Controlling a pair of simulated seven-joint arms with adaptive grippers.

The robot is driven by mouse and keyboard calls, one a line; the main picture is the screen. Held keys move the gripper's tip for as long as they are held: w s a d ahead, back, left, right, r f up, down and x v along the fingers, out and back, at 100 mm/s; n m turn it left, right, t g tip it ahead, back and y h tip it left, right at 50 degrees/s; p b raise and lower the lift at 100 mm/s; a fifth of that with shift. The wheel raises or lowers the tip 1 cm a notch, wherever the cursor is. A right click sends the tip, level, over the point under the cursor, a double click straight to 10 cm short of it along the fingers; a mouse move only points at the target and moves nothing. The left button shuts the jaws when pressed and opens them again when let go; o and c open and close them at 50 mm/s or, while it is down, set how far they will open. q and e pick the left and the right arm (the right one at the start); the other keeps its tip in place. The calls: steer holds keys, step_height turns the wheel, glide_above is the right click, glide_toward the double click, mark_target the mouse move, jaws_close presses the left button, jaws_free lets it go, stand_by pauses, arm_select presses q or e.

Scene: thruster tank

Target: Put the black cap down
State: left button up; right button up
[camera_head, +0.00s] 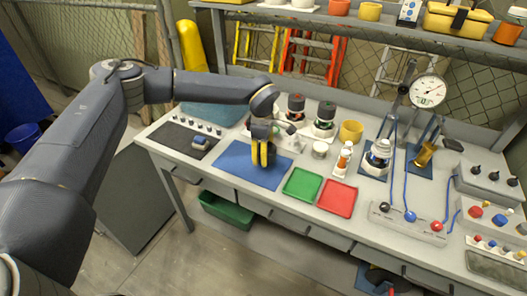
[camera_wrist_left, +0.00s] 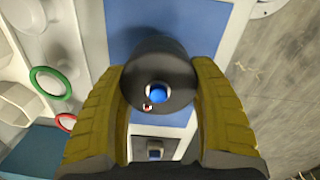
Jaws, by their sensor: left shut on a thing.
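My left gripper (camera_head: 263,155) is over the blue mat (camera_head: 232,168) on the workbench, its yellow fingers pointing down. In the left wrist view, its two yellow fingers (camera_wrist_left: 160,95) are shut on a round black cap (camera_wrist_left: 172,92), one on each side. The cap has a small bright blue centre with a pale rim. The blue mat (camera_wrist_left: 205,22) lies behind the cap in that view. I cannot tell whether the cap touches the mat. The fingers hide the cap in the head view. My right gripper is not in view.
A green tray (camera_head: 301,184) and a red tray (camera_head: 337,198) lie right of the blue mat, both empty. A dark mat (camera_head: 172,137) with several small parts lies left. Two thruster-like units (camera_head: 325,117) and a white jar (camera_head: 320,149) stand behind. A dial gauge (camera_head: 428,91) stands right.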

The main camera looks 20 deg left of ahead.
arm_select(q)
steer(key=o, duration=1.1)
steer(key=shift+r, duration=0.1)
step_height(320, 180, up, 13)
steer(key=shift+s+a+r, duration=0.1)
steer(key=shift+s, duration=0.05)
